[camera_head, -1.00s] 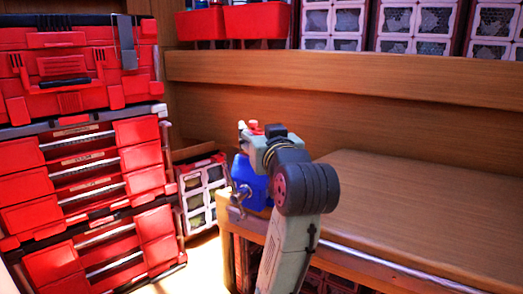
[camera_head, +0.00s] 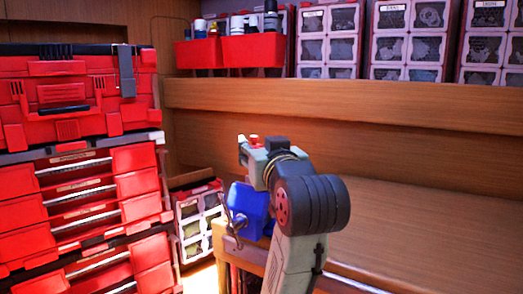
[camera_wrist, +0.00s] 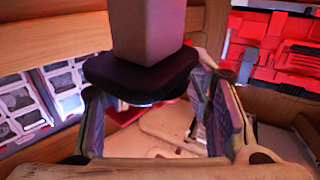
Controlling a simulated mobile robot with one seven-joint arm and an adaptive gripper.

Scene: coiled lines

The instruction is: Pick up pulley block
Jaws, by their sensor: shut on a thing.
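In the wrist view my gripper (camera_wrist: 147,92) has a finger on each side of a dark-footed block (camera_wrist: 150,35). The black foot spans the space between the fingertips, and a brownish square post rises from it out of the picture. I take this to be the pulley block, but its full shape is cut off. In the head view my wrist is above the left end of the wooden bench, and my arm hides the gripper's fingers and what they hold.
A blue vise-like thing (camera_head: 248,209) with a metal handle is at the corner of the bench (camera_head: 420,225). The bench top to the right looks clear. Red drawers (camera_head: 95,205) stand at left. Red bins (camera_head: 253,50) and clear-fronted cabinets (camera_head: 410,40) line the shelf behind.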

